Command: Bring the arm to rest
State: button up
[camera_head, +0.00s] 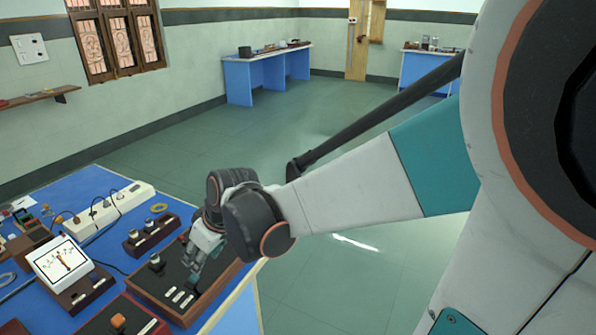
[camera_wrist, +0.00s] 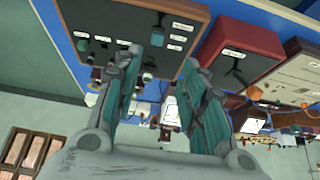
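My arm reaches from the right side of the head view over the blue bench (camera_head: 99,183) at lower left. My gripper (camera_head: 192,278) points down over a dark-topped wooden box (camera_head: 157,283) with white labels and a black knob. Whether the fingertips touch the box top is unclear in the head view. In the wrist view my gripper (camera_wrist: 163,60) has its two teal-padded fingers spread apart, with nothing held between them. The same wooden box (camera_wrist: 127,20) lies beyond the fingertips there, with a teal piece near it.
A white meter (camera_head: 62,262), a red box (camera_head: 112,322), a smaller terminal box (camera_head: 152,234) and a white power strip (camera_head: 107,209) crowd the blue bench. Other blue benches (camera_head: 240,80) stand at the far wall. The green floor (camera_head: 330,280) right of the bench is clear.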

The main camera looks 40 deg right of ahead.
jog(key=s+a+r+m+h, duration=0.1)
jog(key=s+r, duration=0.2)
jog(key=s, duration=0.4)
jog(key=s+a+r+m+t, duration=0.1)
jog(key=s+r+m, duration=0.1)
jog(key=s, duration=0.5)
jog(key=shift+s+r+m+t+h, duration=0.25)
jog(key=shift+r+m+t+h, duration=0.05)
jog(key=shift+r+h, duration=0.1)
dwell(6.2)
